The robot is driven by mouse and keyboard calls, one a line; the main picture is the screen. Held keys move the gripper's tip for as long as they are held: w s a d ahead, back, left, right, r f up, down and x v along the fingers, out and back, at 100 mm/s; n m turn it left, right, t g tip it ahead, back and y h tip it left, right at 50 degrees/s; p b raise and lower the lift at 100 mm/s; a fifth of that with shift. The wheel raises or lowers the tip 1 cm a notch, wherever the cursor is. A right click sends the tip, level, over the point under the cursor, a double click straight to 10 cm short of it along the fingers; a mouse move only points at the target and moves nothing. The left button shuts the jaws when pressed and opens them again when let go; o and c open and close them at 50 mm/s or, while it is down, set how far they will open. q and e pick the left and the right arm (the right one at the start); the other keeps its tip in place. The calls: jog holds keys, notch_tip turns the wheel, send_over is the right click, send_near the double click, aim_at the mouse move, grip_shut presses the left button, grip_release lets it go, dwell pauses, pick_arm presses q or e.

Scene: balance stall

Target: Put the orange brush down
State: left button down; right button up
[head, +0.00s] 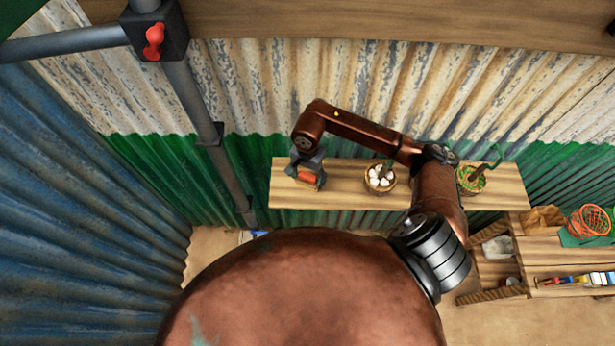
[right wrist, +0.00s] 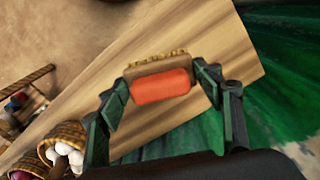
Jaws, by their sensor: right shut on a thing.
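The orange brush (right wrist: 160,86) is between the fingers of my right gripper (right wrist: 158,92) in the right wrist view, with its tan bristles pointing away from the gripper. The gripper is shut on it. In the head view the brush (head: 307,177) shows under my right gripper (head: 307,172), over the left end of the wooden shelf (head: 340,195). I cannot tell whether the bristles touch the shelf. My left gripper is not in view.
A basket of white eggs or balls (head: 380,178) stands on the shelf to the right of the brush. A basket of greens (head: 471,180) stands further right. An orange wire basket (head: 590,221) is at the far right. The shelf between brush and white-filled basket is clear.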

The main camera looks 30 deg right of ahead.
aim_at(307, 180)
jog(key=shift+w+d+f, duration=0.15)
jog(key=shift+w+f, duration=0.15)
jog(key=shift+f, duration=0.1)
jog(key=shift+w+d+f, duration=0.1)
jog(key=shift+w+f, duration=0.05)
jog(key=shift+f, duration=0.1)
jog(key=f+p, duration=0.2)
jog(key=shift+w+f, duration=0.2)
jog(key=shift+f, duration=0.1)
jog(key=shift+d+f, duration=0.1)
jog(key=shift+f, duration=0.7)
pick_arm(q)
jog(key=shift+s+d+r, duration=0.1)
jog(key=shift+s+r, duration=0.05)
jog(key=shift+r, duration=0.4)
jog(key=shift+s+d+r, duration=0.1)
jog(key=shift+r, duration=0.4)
pick_arm(e)
jog(key=o, duration=1)
jog(key=shift+r, duration=0.1)
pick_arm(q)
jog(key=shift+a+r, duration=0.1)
pick_arm(e)
jog(key=shift+r, duration=0.1)
